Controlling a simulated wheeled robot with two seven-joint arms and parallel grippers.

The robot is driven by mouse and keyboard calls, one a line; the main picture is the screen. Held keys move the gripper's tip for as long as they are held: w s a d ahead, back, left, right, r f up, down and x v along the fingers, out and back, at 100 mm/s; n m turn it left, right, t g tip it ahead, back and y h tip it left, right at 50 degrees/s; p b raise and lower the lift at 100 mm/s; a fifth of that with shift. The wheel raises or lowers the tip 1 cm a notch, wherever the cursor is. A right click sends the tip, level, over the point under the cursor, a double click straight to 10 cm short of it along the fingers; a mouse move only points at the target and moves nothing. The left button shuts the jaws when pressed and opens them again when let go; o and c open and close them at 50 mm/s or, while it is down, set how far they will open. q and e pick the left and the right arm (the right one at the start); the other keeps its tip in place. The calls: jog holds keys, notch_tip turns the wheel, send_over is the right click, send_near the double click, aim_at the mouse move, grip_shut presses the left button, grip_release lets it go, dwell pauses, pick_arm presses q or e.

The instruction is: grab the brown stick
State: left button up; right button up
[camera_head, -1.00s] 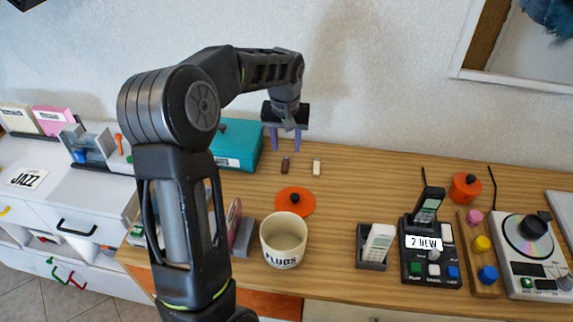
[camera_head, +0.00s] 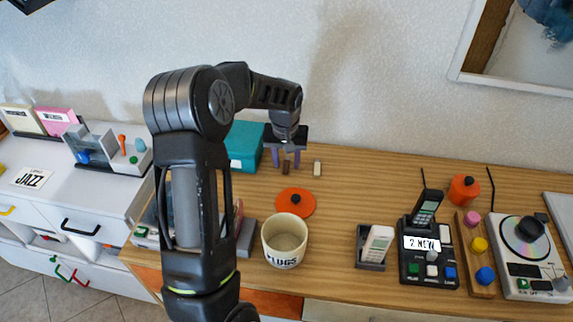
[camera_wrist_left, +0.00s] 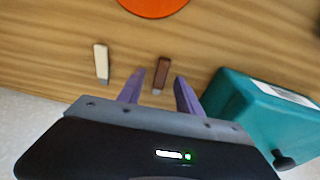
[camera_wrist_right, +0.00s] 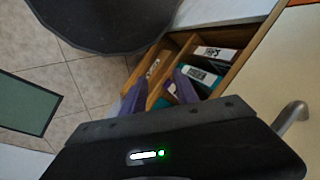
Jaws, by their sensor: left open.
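The brown stick (camera_head: 286,166) is a small dark-brown piece with a grey end on the wooden top. In the left wrist view the brown stick (camera_wrist_left: 162,72) shows between the purple fingertips, not visibly gripped. My left gripper (camera_head: 286,158) is open and reaches down over it, one finger on each side. My right gripper (camera_wrist_right: 159,79) is open and empty, away from the wooden top.
A cream stick (camera_head: 317,168) lies just right of the brown one. A teal box (camera_head: 244,147) stands close on the left. An orange disc (camera_head: 296,203) and a cream mug (camera_head: 284,242) are in front. Drawer compartments with cases (camera_wrist_right: 205,78) show near my right gripper.

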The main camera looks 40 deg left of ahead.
dwell(0.5)
pick_arm(q)
grip_shut()
dwell(0.4)
